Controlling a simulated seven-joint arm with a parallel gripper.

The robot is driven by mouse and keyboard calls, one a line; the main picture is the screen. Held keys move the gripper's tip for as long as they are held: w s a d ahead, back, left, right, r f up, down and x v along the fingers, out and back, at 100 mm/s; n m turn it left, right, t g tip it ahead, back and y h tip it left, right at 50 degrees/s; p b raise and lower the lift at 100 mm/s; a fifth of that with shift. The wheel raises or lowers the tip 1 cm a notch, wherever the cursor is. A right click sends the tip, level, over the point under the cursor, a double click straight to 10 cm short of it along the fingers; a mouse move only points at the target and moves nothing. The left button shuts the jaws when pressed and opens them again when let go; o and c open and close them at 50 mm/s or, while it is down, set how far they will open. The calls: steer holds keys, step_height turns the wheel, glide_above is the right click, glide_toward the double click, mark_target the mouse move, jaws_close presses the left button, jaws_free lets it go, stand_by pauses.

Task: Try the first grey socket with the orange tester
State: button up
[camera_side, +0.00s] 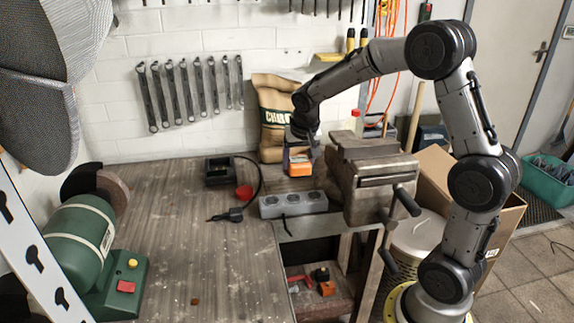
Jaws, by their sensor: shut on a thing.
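The orange tester (300,167) is in my gripper (299,152), which is shut on it. Gripper and tester are just behind the grey socket block (293,204) in the picture, left of the vise. The block lies at the front edge of the bench with several round sockets in a row on its top. The tester appears apart from the block. Its underside and any prongs are hidden, and its exact height above the bench is hard to tell.
The metal vise (372,175) stands close on the right. A green grinder (85,240) is far left. The middle bench is clear.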

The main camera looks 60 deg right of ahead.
mark_target(292, 164)
steer(key=shift+s+a+r, duration=0.3)
steer(key=shift+s+r, duration=0.1)
steer(key=shift+s, duration=0.35)
steer(key=shift+s+a+r, duration=0.35)
steer(key=shift+s, duration=0.45)
steer(key=shift+s+a+r, duration=0.3)
steer(key=shift+s+r, duration=0.1)
steer(key=shift+s, duration=0.35)
steer(key=shift+m, duration=0.4)
steer(key=w, duration=0.2)
steer(key=w+a, duration=0.1)
steer(key=w, duration=0.1)
steer(key=shift+w+a+r, duration=0.1)
steer(key=shift+w+a, duration=0.05)
steer(key=w+a+f+n, duration=0.1)
steer(key=w+a+f, duration=0.1)
steer(key=w+a, duration=0.2)
steer(key=shift+a, duration=0.2)
steer(key=shift+f, duration=0.1)
steer(key=shift+f, duration=2.85)
steer(key=shift+f, duration=0.6)
